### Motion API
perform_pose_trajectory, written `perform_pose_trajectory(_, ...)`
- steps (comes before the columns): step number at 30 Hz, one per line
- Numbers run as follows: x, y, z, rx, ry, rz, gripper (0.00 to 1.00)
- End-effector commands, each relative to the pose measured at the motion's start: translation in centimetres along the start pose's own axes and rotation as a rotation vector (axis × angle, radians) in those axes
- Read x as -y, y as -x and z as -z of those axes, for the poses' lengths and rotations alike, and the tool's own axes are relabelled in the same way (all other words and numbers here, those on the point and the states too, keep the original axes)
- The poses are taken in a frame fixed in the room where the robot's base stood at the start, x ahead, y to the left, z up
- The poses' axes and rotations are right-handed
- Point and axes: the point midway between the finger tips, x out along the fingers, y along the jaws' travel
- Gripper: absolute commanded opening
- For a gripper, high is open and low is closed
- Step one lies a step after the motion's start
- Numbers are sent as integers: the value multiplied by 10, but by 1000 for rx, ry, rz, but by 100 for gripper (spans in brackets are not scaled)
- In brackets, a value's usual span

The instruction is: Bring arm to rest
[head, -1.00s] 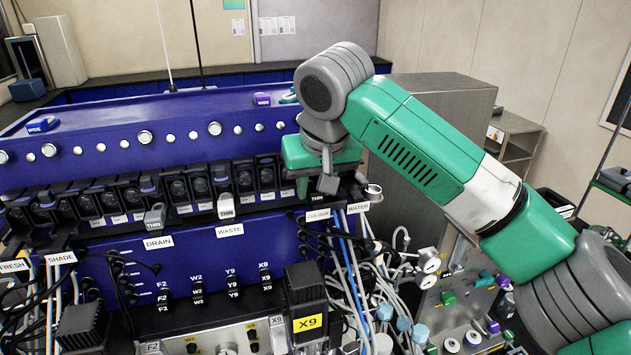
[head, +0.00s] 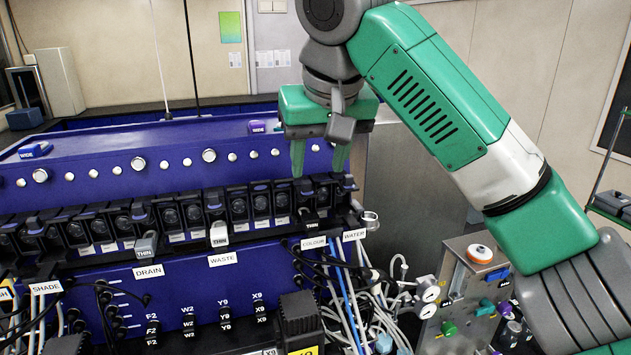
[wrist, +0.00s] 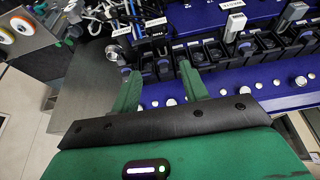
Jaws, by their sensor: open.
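My green arm reaches in from the right side of the head view. My gripper (head: 319,168) points down with its two green fingers apart and nothing between them. It hovers just above the right end of the row of black pump heads (head: 237,208) on the blue bioreactor housing (head: 110,185). A black piece labelled THIN (head: 310,218) sits in the row below the fingers. In the wrist view the open fingers (wrist: 160,78) also show empty, with the pump row beyond them.
Grey pieces labelled THIN sit in the row at a grey clip (head: 147,244) and a pale clip (head: 219,233). Loose tubes and cables (head: 350,280) hang below the right end. A grey cabinet (head: 412,190) stands behind my arm. Space above the housing is free.

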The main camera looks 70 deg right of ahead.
Motion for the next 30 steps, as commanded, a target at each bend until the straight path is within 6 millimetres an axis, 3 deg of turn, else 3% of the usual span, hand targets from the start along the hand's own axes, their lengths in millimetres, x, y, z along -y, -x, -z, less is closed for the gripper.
perform_pose_trajectory(21, 4, 3, 0, -4, 5, 6, 44)
perform_pose_trajectory(23, 28, 7, 4, -31, 38, 52, 44)
perform_pose_trajectory(25, 76, 16, 10, -88, 99, 148, 44)
perform_pose_trajectory(30, 227, 68, 7, -255, 270, 500, 44)
